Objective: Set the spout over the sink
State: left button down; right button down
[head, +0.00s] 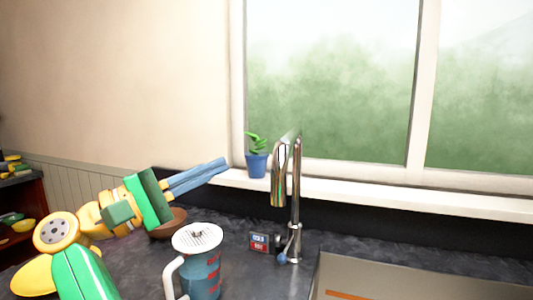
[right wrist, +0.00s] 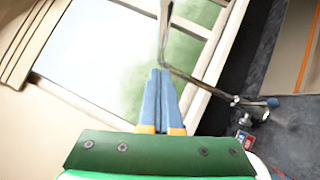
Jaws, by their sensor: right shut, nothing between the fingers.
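The chrome faucet (head: 295,215) stands upright behind the left end of the sink (head: 345,268). Its spout (head: 279,180) arches over and hangs down to the left of the riser, over the counter and not over the basin. A small blue-tipped lever (head: 283,259) is at its base. My right gripper (head: 226,164) is shut and empty, its blue fingers pointing right toward the spout, apart from it in the picture. In the right wrist view the shut fingertips (right wrist: 160,73) point at the faucet pipe (right wrist: 166,30). My left gripper is not in view.
A white-lidded jug (head: 205,272) stands on the counter in front of the faucet. A brown bowl (head: 168,225) is behind my arm. A potted plant (head: 257,164) is on the windowsill (head: 400,194). A small red-and-blue labelled box (head: 261,243) sits left of the faucet.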

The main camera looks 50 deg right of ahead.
jog(key=s+d+r+p, duration=0.1)
jog(key=s+d+r, duration=0.2)
jog(key=s+d, duration=0.2)
jog(key=d, duration=0.2)
jog(key=shift+s+d+p, duration=0.2)
jog(key=shift+d+p, duration=0.15)
jog(key=shift+d, duration=0.1)
jog(key=shift+w, duration=0.1)
